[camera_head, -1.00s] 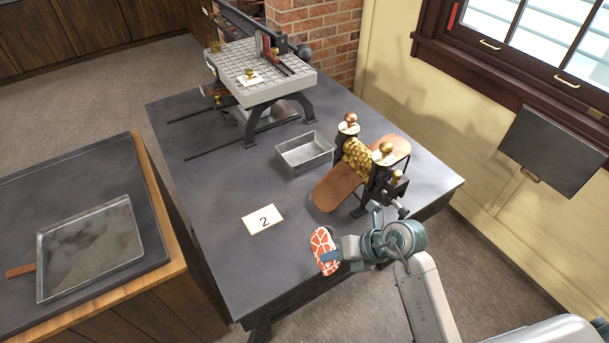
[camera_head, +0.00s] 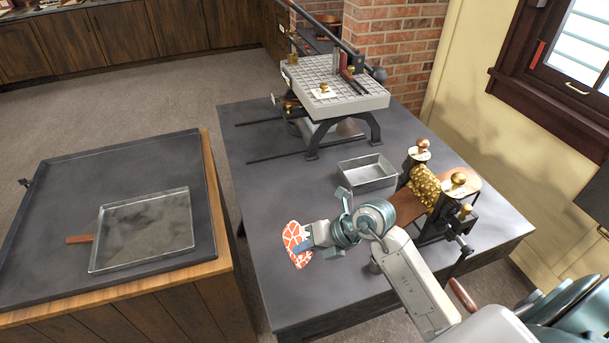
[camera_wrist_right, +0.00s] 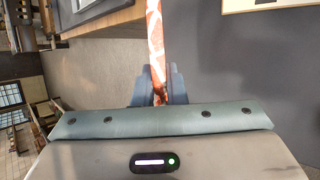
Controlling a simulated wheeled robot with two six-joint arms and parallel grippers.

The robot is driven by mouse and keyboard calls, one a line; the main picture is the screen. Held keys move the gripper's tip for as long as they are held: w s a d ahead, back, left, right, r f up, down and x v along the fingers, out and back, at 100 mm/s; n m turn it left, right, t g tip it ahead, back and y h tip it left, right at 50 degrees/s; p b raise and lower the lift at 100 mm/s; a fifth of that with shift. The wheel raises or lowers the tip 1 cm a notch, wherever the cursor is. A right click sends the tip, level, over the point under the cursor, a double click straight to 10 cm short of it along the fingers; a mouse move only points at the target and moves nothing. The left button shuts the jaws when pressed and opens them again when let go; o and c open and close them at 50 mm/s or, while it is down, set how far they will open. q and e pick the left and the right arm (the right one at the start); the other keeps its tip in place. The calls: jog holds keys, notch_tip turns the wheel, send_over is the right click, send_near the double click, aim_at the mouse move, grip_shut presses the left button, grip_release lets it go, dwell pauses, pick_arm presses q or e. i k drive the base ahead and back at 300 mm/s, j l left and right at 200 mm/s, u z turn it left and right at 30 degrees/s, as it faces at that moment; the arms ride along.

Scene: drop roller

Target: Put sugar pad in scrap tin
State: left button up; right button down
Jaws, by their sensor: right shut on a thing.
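My right gripper (camera_head: 309,242) is shut on the sugar pad (camera_head: 296,250), a flat red and white patterned piece. It holds the pad over the near left part of the dark table. In the right wrist view the pad (camera_wrist_right: 154,45) shows edge-on, standing up between the two fingers (camera_wrist_right: 157,90). The scrap tin (camera_head: 367,177), a small open grey metal tin, stands on the table to the right of and beyond the pad. The pad is apart from it. The tin looks empty. My left gripper is not in view.
A roller press (camera_head: 428,188) with a brass roller and copper ramp stands right of the tin, close to my right arm. A gridded cutting stand (camera_head: 345,97) is behind the tin. A framed tray (camera_head: 142,256) lies on the left bench. A card (camera_wrist_right: 245,5) shows in the wrist view.

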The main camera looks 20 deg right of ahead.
aim_at(367, 178)
jog(key=l+u, duration=0.1)
jog(key=u, duration=0.35)
jog(key=k+u, duration=0.1)
jog(key=u, duration=0.35)
jog(key=l+u, duration=0.1)
jog(key=u, duration=0.35)
jog(key=k+u, duration=0.1)
jog(key=u, duration=0.35)
jog(key=k+l+u, duration=0.1)
jog(key=k+u, duration=0.25)
jog(key=k, duration=0.2)
jog(key=k+u, duration=0.35)
jog(key=k, duration=0.15)
jog(key=k+j+u, duration=0.15)
jog(key=k+u, duration=0.2)
jog(key=k, duration=0.2)
jog(key=k+l+u, duration=0.1)
jog(key=k+u, duration=0.25)
jog(key=k, duration=0.5)
jog(key=k+j+u, duration=0.1)
jog(key=k+u, duration=0.2)
jog(key=k, duration=0.5)
jog(key=k+z, duration=0.1)
jog(key=z, duration=0.75)
jog(key=k+l+z, duration=0.1)
jog(key=z, duration=0.35)
jog(key=l+z, duration=0.1)
jog(key=z, duration=0.3)
jog(key=i, duration=0.95)
